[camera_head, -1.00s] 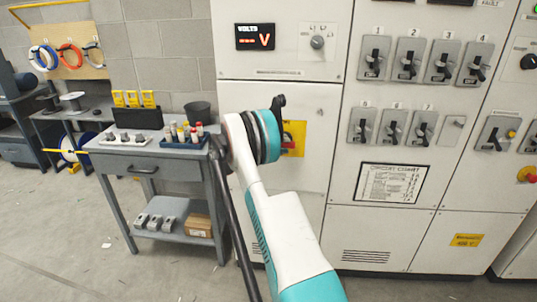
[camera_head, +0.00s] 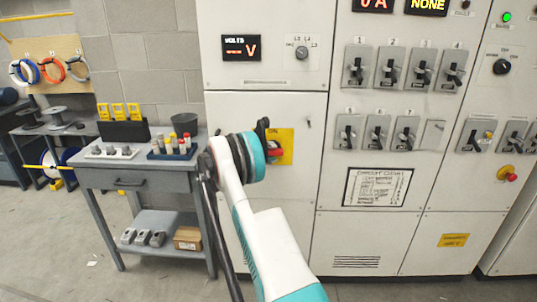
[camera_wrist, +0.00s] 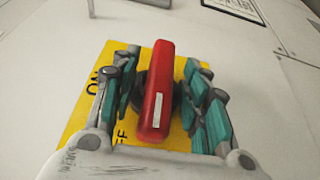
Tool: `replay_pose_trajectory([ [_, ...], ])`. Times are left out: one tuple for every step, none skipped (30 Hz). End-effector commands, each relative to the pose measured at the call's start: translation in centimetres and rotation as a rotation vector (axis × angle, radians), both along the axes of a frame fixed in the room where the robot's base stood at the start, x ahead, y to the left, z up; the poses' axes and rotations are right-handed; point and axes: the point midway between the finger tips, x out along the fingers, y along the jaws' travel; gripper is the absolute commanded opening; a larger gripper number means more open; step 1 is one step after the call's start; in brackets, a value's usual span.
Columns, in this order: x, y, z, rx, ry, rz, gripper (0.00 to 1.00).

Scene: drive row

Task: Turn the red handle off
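The red handle (camera_wrist: 157,95) sits on a yellow plate (camera_wrist: 85,110) with "ON" and part of "OFF" lettered on it. In the wrist view the handle stands nearly upright, leaning slightly right at the top. My gripper (camera_wrist: 163,90) is open, with one teal-padded finger on each side of the handle and gaps between. In the head view my gripper (camera_head: 263,132) is at the cabinet panel, mostly hidden behind my wrist. The yellow plate (camera_head: 287,137) and a bit of the red handle (camera_head: 275,148) show beside it.
Grey breaker switches (camera_head: 357,66) fill the panel to the right, above a circuit chart (camera_head: 378,187). A red stop button (camera_head: 507,174) is farther right. A grey workbench (camera_head: 138,170) with small parts stands left of my arm. The cabinet front around the plate is flat.

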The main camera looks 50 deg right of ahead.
Motion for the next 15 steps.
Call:
replay_pose_trajectory([
  [0.0,0.0,0.0,0.000,0.000,-0.001,0.42],
  [-0.1,0.0,0.0,0.000,0.000,-0.001,0.42],
  [-0.1,0.0,0.0,0.000,0.000,-0.002,0.42],
  [-0.1,0.0,0.0,0.000,0.000,-0.002,0.42],
  [-0.1,0.0,0.0,0.001,-0.001,-0.002,0.42],
  [0.0,0.0,0.0,0.001,-0.001,-0.002,0.42],
  [0.0,0.1,0.0,0.001,-0.001,-0.002,0.42],
  [0.1,0.3,0.0,0.001,-0.001,-0.002,0.42],
  [0.2,0.5,0.0,0.001,-0.001,-0.002,0.42],
  [0.4,0.8,0.0,0.001,-0.001,-0.001,0.42],
  [0.7,1.1,0.0,0.001,-0.001,0.000,0.42],
  [1.0,1.6,-0.1,0.001,-0.001,0.001,0.42],
  [1.3,2.1,-0.1,0.001,-0.001,0.001,0.42],
  [1.5,2.5,-0.1,0.001,-0.001,0.001,0.42],
  [2.0,3.2,-0.1,0.001,-0.001,0.001,0.42],
])
